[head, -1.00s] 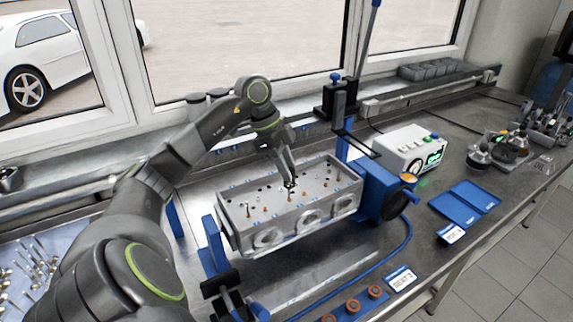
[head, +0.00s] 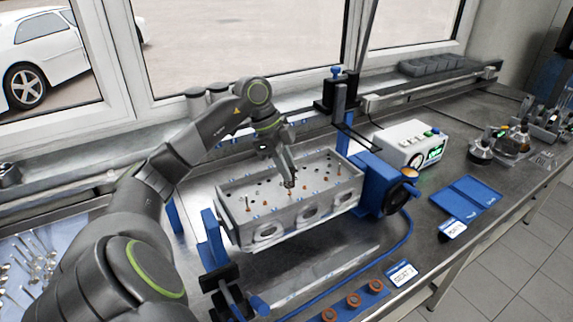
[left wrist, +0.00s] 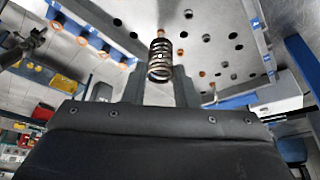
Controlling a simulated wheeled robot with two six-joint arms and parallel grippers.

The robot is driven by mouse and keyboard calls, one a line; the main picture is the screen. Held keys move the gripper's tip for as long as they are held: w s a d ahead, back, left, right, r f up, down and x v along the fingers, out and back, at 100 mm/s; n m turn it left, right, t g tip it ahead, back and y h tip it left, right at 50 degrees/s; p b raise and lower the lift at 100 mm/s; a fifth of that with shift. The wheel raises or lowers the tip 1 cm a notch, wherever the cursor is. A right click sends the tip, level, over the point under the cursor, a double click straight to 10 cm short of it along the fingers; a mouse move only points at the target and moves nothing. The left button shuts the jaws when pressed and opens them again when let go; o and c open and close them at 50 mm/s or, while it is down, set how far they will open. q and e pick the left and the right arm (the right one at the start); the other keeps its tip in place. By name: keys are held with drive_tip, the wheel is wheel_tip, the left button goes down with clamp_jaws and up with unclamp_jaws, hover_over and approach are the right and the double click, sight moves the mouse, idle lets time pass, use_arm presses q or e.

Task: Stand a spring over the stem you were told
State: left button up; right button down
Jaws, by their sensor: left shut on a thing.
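The grey cylinder head (head: 228,228) is held in a blue stand in the middle of the head view. Several thin copper-coloured stems stand up from its deck, one of them at the left end (head: 247,204). My left gripper (head: 290,182) is over the middle of the deck, pointing down. It is shut on a dark coil spring, which shows between the fingers in the left wrist view (left wrist: 160,62). A copper-coloured stem or guide tip (left wrist: 183,34) shows just beyond the spring. I cannot tell whether the spring is around a stem. My right gripper is not in view.
The blue end post (head: 212,250) and the blue drive unit (head: 385,185) flank the cylinder head. A white control box (head: 412,146) stands behind right. Copper rings (head: 354,300) and a "SEAT" card (head: 402,274) lie in front. A blue tray (head: 468,198) is at right.

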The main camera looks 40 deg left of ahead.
use_arm(q)
drive_tip(key=shift+f+b, duration=0.75)
drive_tip(key=shift+f, duration=0.5)
drive_tip(key=o, duration=1.1)
drive_tip(key=shift+c, duration=0.2)
drive_tip(key=v, duration=1.7)
drive_tip(key=shift+r+b, duration=0.2)
drive_tip(key=shift+b, duration=0.15)
drive_tip(key=shift+w+f, duration=0.1)
